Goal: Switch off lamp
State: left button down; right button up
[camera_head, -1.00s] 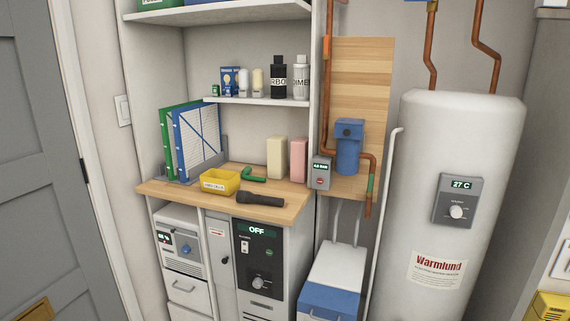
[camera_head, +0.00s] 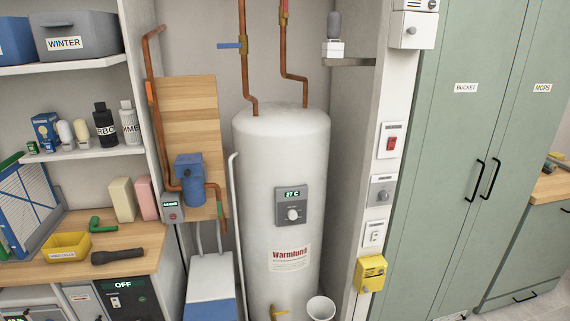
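No lit lamp can be made out. A black torch (camera_head: 118,257) lies on the wooden counter at the left; I cannot tell whether it is on. On the narrow white wall right of the boiler is a red rocker switch (camera_head: 391,142) in a white plate. Below it are a grey dial unit (camera_head: 381,190), a white switch plate (camera_head: 374,233) and a yellow box (camera_head: 370,274). Their labels are too small to read. Neither of my grippers is in view.
A white boiler (camera_head: 280,170) with a "27 C" display stands in the middle, a white bucket (camera_head: 320,309) at its foot. Green cupboards (camera_head: 455,150) marked "BUCKET" and "MOPS" fill the right. A yellow tray (camera_head: 66,247) sits on the counter.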

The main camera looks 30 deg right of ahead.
aim_at(375, 235)
jog(key=z, duration=1.6)
jog(key=i+j+u, duration=0.15)
jog(key=i, duration=0.3)
jog(key=i+j+u, duration=0.1)
jog(key=i, duration=0.4)
